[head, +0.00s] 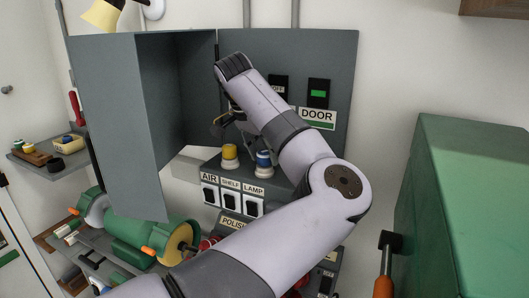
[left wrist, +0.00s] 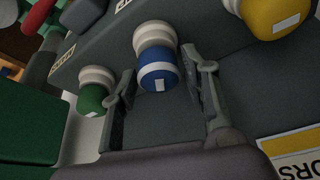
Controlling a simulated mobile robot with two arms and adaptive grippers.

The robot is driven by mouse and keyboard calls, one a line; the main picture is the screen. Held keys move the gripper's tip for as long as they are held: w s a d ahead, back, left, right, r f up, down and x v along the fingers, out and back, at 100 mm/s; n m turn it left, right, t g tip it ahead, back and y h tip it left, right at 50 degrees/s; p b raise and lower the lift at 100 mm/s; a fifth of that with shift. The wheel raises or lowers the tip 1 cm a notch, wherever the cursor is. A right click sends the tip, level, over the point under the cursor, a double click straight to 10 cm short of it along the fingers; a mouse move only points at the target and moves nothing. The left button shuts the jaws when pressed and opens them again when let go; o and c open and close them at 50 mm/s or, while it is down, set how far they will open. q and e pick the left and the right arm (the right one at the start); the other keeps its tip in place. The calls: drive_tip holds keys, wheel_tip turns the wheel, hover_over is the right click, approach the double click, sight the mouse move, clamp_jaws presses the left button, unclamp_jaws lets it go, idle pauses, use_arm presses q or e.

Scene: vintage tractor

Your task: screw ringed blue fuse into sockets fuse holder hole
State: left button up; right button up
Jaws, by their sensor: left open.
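The ringed blue fuse (left wrist: 158,76), blue with a white band, sits on a pale round base on the grey panel in the left wrist view. A blue fuse also shows on the ledge in the head view (head: 264,157). My left gripper (left wrist: 161,66) is open, its two fingers on either side of the ringed blue fuse in the picture, with gaps to both. In the head view the left gripper (head: 234,122) is above the ledge, partly covered by my arm. I cannot make out an empty fuse holder hole. My right gripper is out of view.
A green fuse (left wrist: 92,98) and a yellow fuse (left wrist: 270,16) flank the blue one. An open grey cabinet door (head: 115,120) stands left of my arm. A green box (head: 470,190) stands at right, and a green machine (head: 135,235) lies below left.

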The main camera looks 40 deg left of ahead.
use_arm(q)
drive_tip(key=n+y, duration=0.1)
drive_tip(key=n, duration=0.2)
drive_tip(key=n+y, duration=0.1)
drive_tip(key=n, duration=0.2)
drive_tip(key=shift+n+g+y, duration=0.3)
drive_tip(key=shift+c, duration=0.4)
drive_tip(key=c, duration=0.5)
drive_tip(key=m+h, duration=0.1)
drive_tip(key=m, duration=0.3)
drive_tip(key=shift+a+h, duration=0.1)
drive_tip(key=shift+h, duration=0.2)
drive_tip(key=shift+c, duration=0.2)
drive_tip(key=shift+m+h, duration=0.3)
drive_tip(key=shift+m, duration=0.5)
drive_tip(key=m+h, duration=0.1)
drive_tip(key=m, duration=0.3)
drive_tip(key=shift+h, duration=0.3)
drive_tip(key=shift+f+m+h, duration=0.1)
drive_tip(key=shift+m+h, duration=0.3)
drive_tip(key=shift+m, duration=0.8)
drive_tip(key=o, duration=0.6)
